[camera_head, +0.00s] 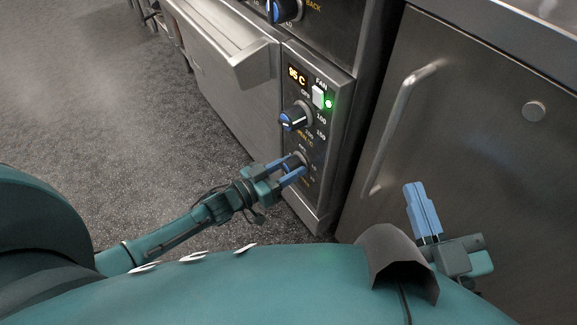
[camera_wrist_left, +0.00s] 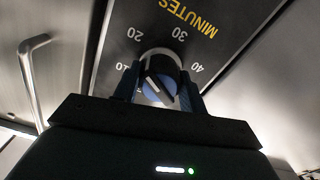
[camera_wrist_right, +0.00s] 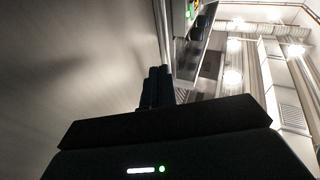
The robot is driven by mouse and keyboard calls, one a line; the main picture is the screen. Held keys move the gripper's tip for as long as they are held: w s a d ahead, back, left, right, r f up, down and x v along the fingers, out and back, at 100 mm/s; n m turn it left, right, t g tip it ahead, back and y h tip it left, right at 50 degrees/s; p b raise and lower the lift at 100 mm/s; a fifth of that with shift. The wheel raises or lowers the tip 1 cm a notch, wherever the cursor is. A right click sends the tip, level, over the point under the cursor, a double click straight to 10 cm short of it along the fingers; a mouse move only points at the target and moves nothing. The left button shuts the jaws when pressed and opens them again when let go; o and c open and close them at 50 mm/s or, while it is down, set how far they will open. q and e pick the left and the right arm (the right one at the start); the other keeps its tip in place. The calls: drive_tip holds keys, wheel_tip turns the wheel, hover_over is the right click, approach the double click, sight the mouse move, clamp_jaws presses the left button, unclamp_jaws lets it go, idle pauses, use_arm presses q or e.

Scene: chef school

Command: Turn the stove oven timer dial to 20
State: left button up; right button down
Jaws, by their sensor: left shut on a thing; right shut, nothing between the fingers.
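The timer dial (camera_head: 291,163) is the lowest knob on the oven's control panel, black with a blue face. In the left wrist view the dial (camera_wrist_left: 160,82) sits among the numbers 10, 20, 30 and 40, with MINUTES printed upside down beyond them. My left gripper (camera_head: 296,166) is shut on the dial, one finger on each side. The dial carries a pale line, but I cannot tell for sure which number it points to. My right gripper (camera_head: 415,187) is shut and empty, in front of the steel door at the right.
The oven door handle (camera_head: 252,66) juts out at the upper left. A long bar handle (camera_head: 394,125) is on the right door (camera_head: 480,120).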

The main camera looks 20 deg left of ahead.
use_arm(q)
drive_tip(key=o, duration=0.9)
drive_tip(key=shift+o, duration=0.3)
use_arm(e)
drive_tip(key=shift+r, duration=0.3)
use_arm(q)
drive_tip(key=shift+s+a, duration=0.15)
drive_tip(key=shift+s, duration=0.05)
drive_tip(key=p+v, duration=0.3)
drive_tip(key=v, duration=0.9)
drive_tip(key=shift+s+a+p, duration=0.25)
drive_tip(key=shift+a+p, duration=0.05)
drive_tip(key=shift+p, duration=0.05)
use_arm(e)
drive_tip(key=shift+s+d+n+h, duration=0.1)
drive_tip(key=shift+d+n+h, duration=0.25)
drive_tip(key=shift+n, duration=0.15)
